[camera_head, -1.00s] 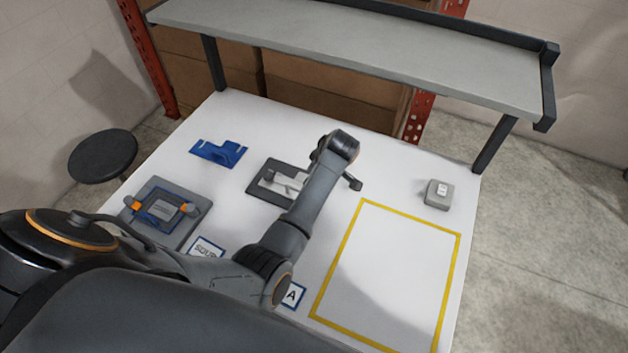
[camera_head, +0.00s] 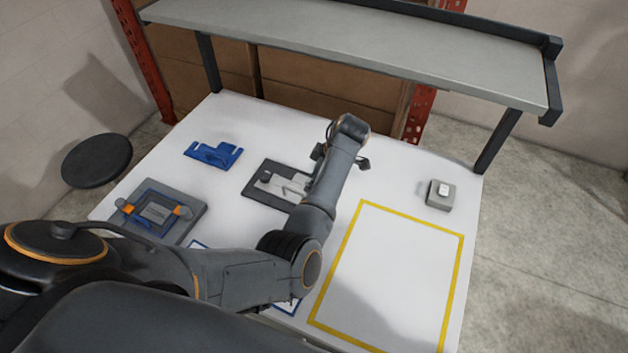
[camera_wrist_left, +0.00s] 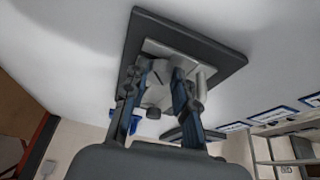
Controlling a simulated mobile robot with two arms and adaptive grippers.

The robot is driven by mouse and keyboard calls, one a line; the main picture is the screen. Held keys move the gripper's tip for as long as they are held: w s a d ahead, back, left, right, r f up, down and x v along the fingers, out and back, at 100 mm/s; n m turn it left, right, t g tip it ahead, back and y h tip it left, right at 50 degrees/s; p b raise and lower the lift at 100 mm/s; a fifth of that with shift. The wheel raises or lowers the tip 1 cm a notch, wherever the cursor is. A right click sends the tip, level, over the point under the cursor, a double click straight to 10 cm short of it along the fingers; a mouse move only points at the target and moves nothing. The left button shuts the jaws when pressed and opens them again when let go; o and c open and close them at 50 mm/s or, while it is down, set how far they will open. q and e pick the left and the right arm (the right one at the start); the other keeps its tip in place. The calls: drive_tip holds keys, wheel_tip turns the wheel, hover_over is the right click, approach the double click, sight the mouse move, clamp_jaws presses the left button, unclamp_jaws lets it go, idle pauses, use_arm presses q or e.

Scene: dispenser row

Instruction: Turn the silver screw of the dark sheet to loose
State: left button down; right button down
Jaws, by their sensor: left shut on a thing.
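The dark sheet (camera_head: 255,195) lies on the white table with a pale silver plate on it; it also shows in the left wrist view (camera_wrist_left: 222,52). A dark knob (camera_head: 265,179) stands at the plate's left side. The silver screw (camera_wrist_left: 158,93) shows between the blue-sided fingers of my left gripper (camera_wrist_left: 160,84), which is shut on it. In the head view my arm hides the fingertips and the screw at the sheet's right side. How far the screw is turned cannot be told. My right gripper is not in view.
A blue bracket (camera_head: 213,153) lies at the back left. A grey fixture (camera_head: 185,228) with orange clamps stands front left. A yellow-outlined area (camera_head: 338,235) on the right is empty.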

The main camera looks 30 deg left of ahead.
use_arm(q)
drive_tip(key=shift+s+d+f, duration=0.1)
drive_tip(key=shift+s+f, duration=0.2)
drive_tip(key=shift+f, duration=0.05)
drive_tip(key=c, duration=1)
unclamp_jaws()
drive_tip(key=shift+w, duration=0.1)
drive_tip(key=shift+c, duration=0.2)
drive_tip(key=shift+w+r, duration=0.1)
drive_tip(key=shift+r, duration=0.1)
drive_tip(key=shift+r, duration=0.25)
wheel_tip(320, 180, up, 9)
drive_tip(key=shift+r, duration=0.15)
